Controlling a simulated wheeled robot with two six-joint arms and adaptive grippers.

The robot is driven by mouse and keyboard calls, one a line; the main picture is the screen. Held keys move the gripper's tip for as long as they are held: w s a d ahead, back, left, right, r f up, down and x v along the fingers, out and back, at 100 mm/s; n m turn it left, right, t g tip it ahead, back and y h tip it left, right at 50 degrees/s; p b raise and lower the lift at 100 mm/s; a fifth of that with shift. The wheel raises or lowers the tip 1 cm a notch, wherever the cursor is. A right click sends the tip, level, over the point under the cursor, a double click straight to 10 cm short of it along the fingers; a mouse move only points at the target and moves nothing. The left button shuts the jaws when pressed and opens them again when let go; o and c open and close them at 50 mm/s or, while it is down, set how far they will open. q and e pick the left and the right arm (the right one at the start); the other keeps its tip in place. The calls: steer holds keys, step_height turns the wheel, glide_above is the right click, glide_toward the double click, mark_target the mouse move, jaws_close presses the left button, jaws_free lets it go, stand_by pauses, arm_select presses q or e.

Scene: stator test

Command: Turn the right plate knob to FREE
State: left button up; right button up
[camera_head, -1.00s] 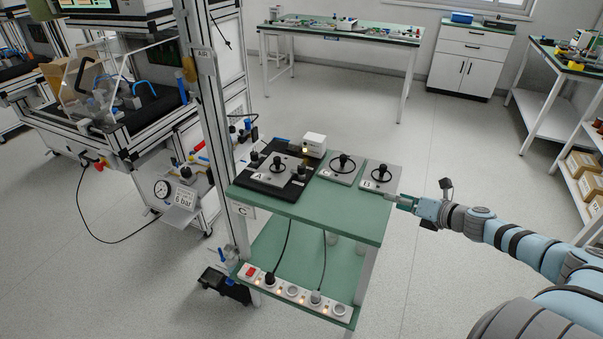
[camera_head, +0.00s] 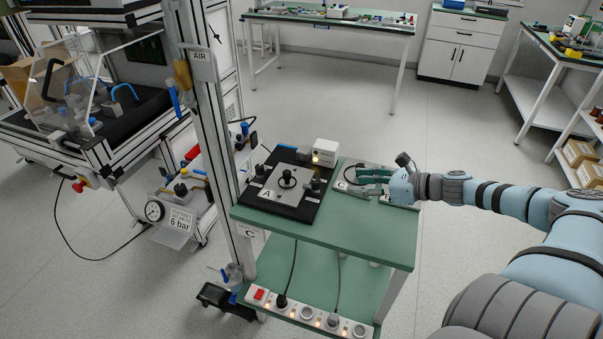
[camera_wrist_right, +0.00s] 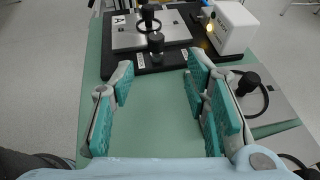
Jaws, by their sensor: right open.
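The black fixture base (camera_head: 300,213) carries a light plate marked A (camera_head: 270,195) with a black ringed handle in its middle. The right plate knob (camera_head: 314,187) is black and upright at the plate's right side. It also shows in the right wrist view (camera_wrist_right: 156,42), beyond the fingertips and roughly centred between them. My left gripper is out of view.
A white box (camera_head: 326,152) with a lit yellow lamp stands behind the base. Another handled plate (camera_wrist_right: 278,103) lies beside my right gripper, partly hidden. The green table top (camera_head: 335,228) is clear in front. The aluminium post (camera_head: 215,130) stands at the left.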

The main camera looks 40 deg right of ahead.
mark_target(317, 181)
steer(key=w+a+f+b, duration=0.1)
steer(key=w+f+b, duration=0.1)
steer(key=b, duration=0.6)
steer(key=shift+a, duration=0.4)
steer(key=b+x, duration=0.3)
steer(key=b, duration=0.1)
steer(key=shift+w+r, duration=0.15)
steer(key=x, duration=0.7)
steer(key=shift+w+a+r, duration=0.2)
steer(key=shift+w+r, duration=0.05)
steer(key=shift+w, duration=0.25)
steer(key=shift+s, duration=0.1)
jaws_close()
